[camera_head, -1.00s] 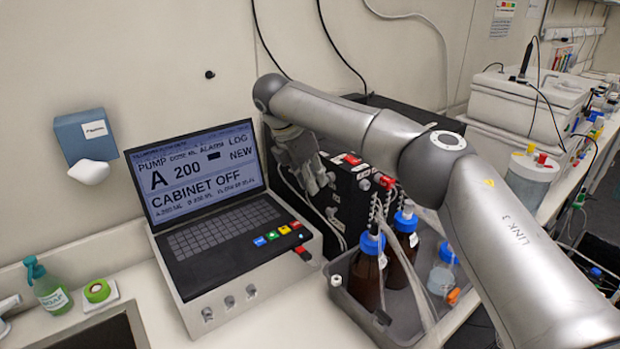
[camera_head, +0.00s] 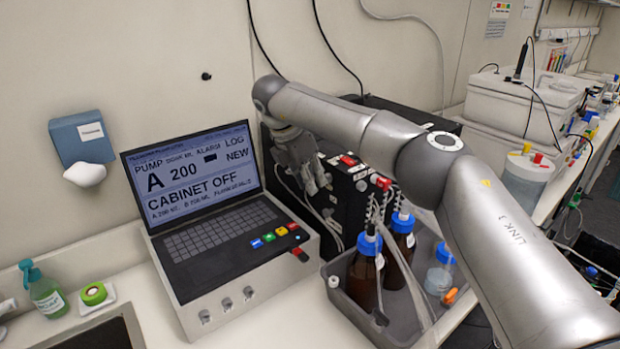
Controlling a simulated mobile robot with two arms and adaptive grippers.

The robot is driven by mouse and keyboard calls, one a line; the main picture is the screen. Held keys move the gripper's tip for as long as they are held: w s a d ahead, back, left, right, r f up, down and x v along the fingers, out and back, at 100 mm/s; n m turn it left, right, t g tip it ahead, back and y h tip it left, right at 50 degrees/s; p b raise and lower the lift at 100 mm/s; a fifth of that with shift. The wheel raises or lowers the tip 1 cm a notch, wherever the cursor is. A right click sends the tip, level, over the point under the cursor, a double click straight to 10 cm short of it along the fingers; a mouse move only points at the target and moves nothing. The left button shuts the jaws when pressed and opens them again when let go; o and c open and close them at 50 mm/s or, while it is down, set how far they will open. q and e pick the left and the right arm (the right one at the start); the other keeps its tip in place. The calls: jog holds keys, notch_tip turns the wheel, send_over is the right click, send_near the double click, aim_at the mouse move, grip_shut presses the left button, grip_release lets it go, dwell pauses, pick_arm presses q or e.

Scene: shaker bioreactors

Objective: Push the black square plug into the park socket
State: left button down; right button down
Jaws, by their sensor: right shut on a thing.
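My right gripper (camera_head: 316,187) reaches in from the right and points down in front of the black pump unit (camera_head: 345,205), just right of the laptop screen. Its fingers are close together, and what they hold is too small and too covered to make out. I cannot make out the black square plug or the park socket. The gripper and arm cover part of the pump unit's face. My left gripper is not in view.
A laptop-like console (camera_head: 205,235) stands left of the gripper. A grey tray (camera_head: 348,293) with brown bottles (camera_head: 366,270) and tubing stands below right. A white box (camera_head: 525,105) stands at the back right. Loose tubes hang near the gripper.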

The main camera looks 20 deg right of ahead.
jog(key=shift+w+d, duration=0.1)
jog(key=shift+d, duration=0.3)
jog(key=c, duration=1.3)
grip_release()
jog(key=shift+o, duration=0.2)
jog(key=shift+r, duration=0.1)
jog(key=v, duration=1.1)
jog(key=shift+r, duration=0.35)
jog(key=shift+a, duration=0.15)
